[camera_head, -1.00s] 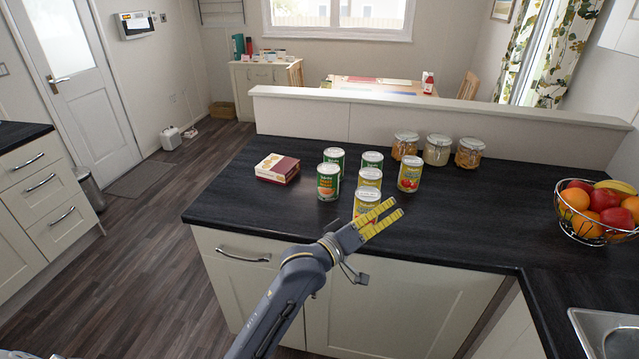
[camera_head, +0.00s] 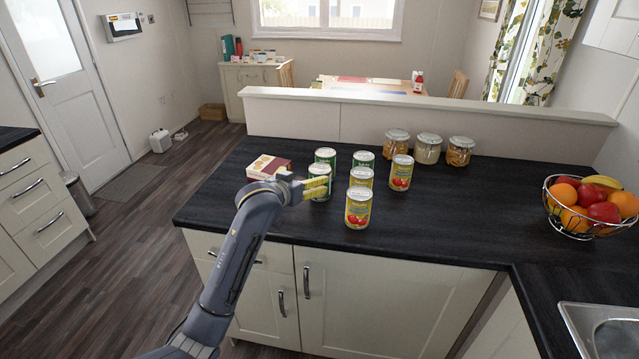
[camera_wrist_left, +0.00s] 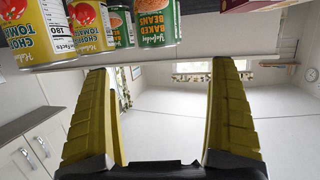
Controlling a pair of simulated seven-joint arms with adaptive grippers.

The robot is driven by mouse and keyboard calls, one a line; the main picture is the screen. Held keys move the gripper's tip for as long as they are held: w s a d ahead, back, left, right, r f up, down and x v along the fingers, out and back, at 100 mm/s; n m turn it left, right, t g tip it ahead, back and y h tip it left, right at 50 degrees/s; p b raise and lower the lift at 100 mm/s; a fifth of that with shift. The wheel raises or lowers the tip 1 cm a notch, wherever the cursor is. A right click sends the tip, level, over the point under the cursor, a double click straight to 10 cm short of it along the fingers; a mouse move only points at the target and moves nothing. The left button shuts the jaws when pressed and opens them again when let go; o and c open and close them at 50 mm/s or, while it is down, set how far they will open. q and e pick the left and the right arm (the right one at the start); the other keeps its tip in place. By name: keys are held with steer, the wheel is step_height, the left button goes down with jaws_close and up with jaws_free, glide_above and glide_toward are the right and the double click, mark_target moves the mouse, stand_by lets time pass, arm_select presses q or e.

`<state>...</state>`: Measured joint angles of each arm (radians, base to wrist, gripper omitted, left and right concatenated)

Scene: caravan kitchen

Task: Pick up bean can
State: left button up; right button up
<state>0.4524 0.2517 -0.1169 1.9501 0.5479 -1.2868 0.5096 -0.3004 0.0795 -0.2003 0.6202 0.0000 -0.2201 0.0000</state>
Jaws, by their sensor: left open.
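Several green cans stand among yellow chopped-tomato cans on the dark worktop (camera_head: 450,210). The front green can (camera_head: 320,170) is partly hidden behind my left gripper (camera_head: 323,187) in the head view. In the upside-down wrist view, two green cans read baked beans (camera_wrist_left: 119,24); the second (camera_wrist_left: 162,22) is at the right. A yellow can (camera_head: 358,209) stands to the right of the gripper. In the wrist view, my left gripper (camera_wrist_left: 167,68) has its yellow fingers wide apart with nothing between them; the cans lie beyond the fingertips. My right gripper is out of view.
A small box (camera_head: 268,167) lies left of the cans. More yellow cans (camera_head: 401,173) and several lidded jars (camera_head: 428,148) stand to the right and back. A wire fruit bowl (camera_head: 590,208) is at the far right. The worktop between is clear.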

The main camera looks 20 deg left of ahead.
arm_select(q)
glide_toward(320, 168)
steer(key=x, duration=0.4)
steer(key=shift+a+f, duration=0.15)
steer(key=shift+f, duration=0.1)
steer(key=shift+d+x, duration=0.2)
steer(key=shift+x, duration=2.75)
steer(key=shift+c, duration=0.4)
steer(key=c, duration=1.5)
steer(key=shift+r, duration=0.1)
steer(key=shift+c, duration=0.5)
steer(key=shift+r, duration=0.15)
